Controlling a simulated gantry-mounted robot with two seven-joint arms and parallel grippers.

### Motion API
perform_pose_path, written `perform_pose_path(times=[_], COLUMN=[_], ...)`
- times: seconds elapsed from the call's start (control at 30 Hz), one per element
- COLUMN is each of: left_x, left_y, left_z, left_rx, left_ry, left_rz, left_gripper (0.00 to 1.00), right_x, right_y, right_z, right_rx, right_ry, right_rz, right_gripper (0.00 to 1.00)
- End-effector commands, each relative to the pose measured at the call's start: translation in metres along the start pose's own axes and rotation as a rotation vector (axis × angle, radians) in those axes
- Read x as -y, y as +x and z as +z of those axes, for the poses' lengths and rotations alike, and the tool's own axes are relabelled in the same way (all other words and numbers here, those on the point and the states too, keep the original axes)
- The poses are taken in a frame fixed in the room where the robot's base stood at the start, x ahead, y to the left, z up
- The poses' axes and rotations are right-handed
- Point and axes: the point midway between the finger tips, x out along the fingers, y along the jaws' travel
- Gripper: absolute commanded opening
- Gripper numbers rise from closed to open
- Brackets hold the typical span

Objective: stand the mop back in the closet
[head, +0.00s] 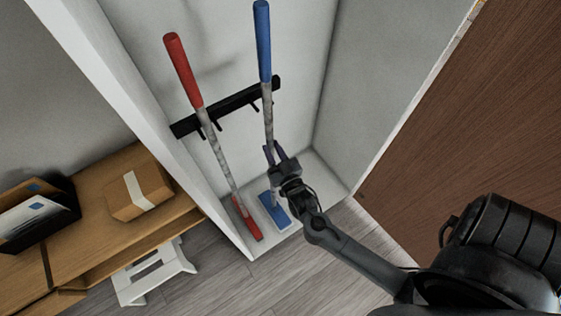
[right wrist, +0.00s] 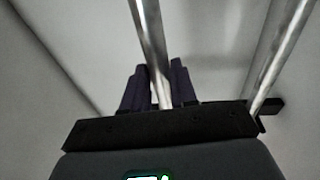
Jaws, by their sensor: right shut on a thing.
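A mop with a blue grip (head: 262,45), a grey shaft and a blue flat head (head: 275,211) stands nearly upright inside the white closet (head: 368,70). Its head is at the closet floor; I cannot tell whether it presses on it. My right gripper (head: 270,152) is shut on the lower shaft of the blue mop, below the rack. In the right wrist view the shaft (right wrist: 150,40) passes between the dark fingers (right wrist: 160,85). A red mop (head: 183,70) leans to the left of it, its red head (head: 246,220) on the closet floor. My left gripper is out of view.
A black rack (head: 228,106) with hooks crosses the closet's back wall behind both shafts; I cannot tell whether the blue mop's shaft sits in a hook. A wooden bench (head: 115,225) with a box (head: 138,193) and a white stool (head: 155,275) stand left. A brown door (head: 480,110) is right.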

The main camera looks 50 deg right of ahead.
Motion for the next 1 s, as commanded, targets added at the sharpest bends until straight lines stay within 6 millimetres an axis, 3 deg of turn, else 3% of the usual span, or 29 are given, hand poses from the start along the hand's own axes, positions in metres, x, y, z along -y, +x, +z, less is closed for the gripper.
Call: perform_pose_path(times=[0.1, 0.47, 0.7, 1.0], left_x=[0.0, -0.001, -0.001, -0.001], left_y=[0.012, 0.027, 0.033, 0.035], left_z=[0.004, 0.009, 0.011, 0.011], left_rx=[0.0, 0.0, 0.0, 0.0], left_ry=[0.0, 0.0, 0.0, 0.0], left_rz=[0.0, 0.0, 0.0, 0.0], left_gripper=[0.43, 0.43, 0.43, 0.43], right_x=[0.002, 0.005, 0.005, 0.005], right_y=[0.017, 0.046, 0.043, 0.043], right_z=[0.002, 0.004, 0.019, 0.023], right_rx=[-0.009, -0.008, -0.004, -0.006], right_ry=[0.001, 0.002, 0.001, 0.001], right_rz=[0.0, 0.001, 0.002, 0.001], right_gripper=[0.0, 0.0, 0.0, 0.0])
